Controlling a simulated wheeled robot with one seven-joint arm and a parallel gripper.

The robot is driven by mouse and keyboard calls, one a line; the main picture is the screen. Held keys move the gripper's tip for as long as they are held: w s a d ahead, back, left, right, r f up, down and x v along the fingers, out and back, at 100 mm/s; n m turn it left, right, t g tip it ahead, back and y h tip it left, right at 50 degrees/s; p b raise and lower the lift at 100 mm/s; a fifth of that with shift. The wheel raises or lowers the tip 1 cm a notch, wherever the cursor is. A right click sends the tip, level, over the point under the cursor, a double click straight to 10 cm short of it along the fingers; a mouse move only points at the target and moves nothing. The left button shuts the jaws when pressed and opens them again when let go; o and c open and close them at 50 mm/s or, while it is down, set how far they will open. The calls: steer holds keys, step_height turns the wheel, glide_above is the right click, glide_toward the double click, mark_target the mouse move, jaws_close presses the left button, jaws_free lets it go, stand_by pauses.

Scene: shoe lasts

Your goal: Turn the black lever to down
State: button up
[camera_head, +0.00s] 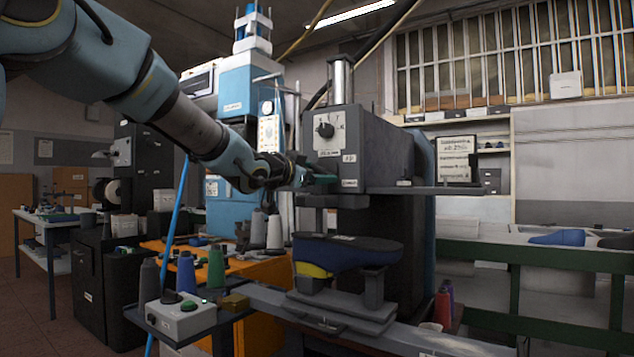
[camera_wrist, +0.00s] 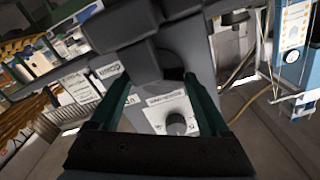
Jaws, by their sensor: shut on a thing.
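My gripper (camera_head: 322,178) is at the left side of the grey press head (camera_head: 368,150), below its round knob (camera_head: 325,130). In the wrist view my gripper's two green fingers (camera_wrist: 158,90) close in on a dark part, which I take for the black lever (camera_wrist: 172,68). Its full shape and its angle are hidden by the fingers and the dark machine body. The knob and its white plate show between the fingers in the wrist view (camera_wrist: 177,124), apart from them. The lever cannot be made out in the head view.
A blue shoe last (camera_head: 350,252) sits on the press stand below my gripper. Thread spools (camera_head: 216,268) and a white switch box (camera_head: 182,315) stand at the lower left. A blue and white machine (camera_head: 235,95) rises behind my arm. A flat shelf (camera_head: 425,190) juts out right.

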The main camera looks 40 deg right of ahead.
steer(key=shift+m+b, duration=0.4)
steer(key=shift+m, duration=0.4)
steer(key=o, duration=1.2)
steer(key=v, duration=1)
steer(key=shift+a+b, duration=0.4)
